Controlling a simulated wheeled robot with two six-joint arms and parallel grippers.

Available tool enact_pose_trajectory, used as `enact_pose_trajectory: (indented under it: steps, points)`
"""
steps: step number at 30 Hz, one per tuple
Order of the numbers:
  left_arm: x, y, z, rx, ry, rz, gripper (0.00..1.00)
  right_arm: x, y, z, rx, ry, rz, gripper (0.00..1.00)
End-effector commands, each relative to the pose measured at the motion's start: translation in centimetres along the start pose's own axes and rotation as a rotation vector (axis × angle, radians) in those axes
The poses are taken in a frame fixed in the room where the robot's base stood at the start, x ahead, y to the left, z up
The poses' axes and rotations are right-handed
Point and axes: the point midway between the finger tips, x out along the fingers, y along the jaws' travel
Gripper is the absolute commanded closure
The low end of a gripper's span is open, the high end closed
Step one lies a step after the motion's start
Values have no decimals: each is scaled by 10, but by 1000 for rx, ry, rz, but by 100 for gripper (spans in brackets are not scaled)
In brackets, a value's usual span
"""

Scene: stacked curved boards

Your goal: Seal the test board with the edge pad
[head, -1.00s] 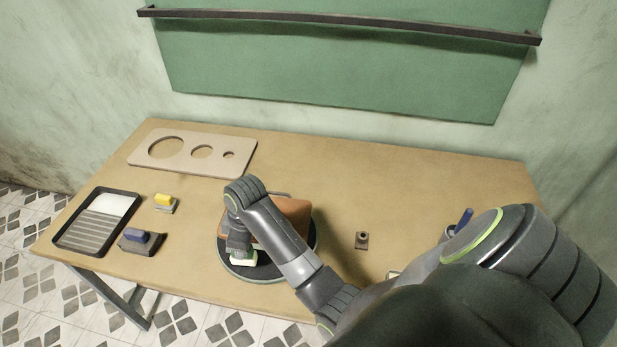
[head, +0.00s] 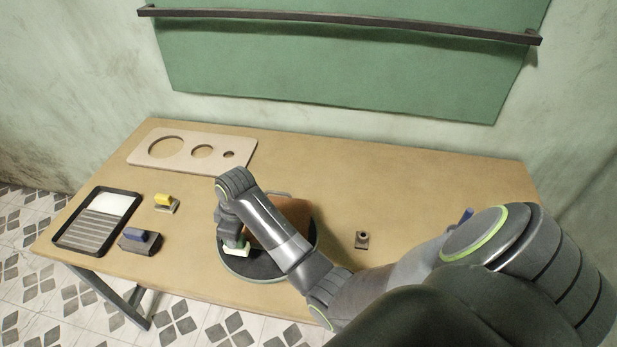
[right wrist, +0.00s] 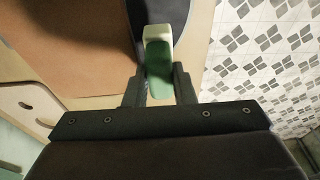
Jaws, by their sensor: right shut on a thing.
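The test board, a brown curved board (head: 275,218), lies on a round dark turntable (head: 268,268) with a pale rim. My right gripper (head: 232,238) points down over the turntable's left side, beside the board. It is shut on the edge pad (head: 237,249), which has a green grip and a whitish pad. In the right wrist view the edge pad (right wrist: 158,58) sits between the fingers, by the edge of the brown board (right wrist: 75,40). I cannot tell whether pad and board touch. My arm hides part of the board. My left gripper is not in view.
A black tray (head: 63,243) with a white well stands at the table's left. A yellow-handled pad (head: 166,202) and a blue-handled pad (head: 141,240) sit beside it. A board with round holes (head: 180,158) lies at the back. A small brown block (head: 362,240) stands right of the turntable.

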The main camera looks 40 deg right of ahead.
Motion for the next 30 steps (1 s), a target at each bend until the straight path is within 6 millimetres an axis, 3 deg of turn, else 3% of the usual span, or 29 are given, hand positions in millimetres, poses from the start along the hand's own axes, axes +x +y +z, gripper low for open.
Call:
enact_pose_trajectory:
  steps: [23,30]
  points:
    - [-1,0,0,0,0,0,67,0,12,0,-1,0,0,100]
    - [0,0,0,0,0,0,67,2,12,-12,1,1,1,100]
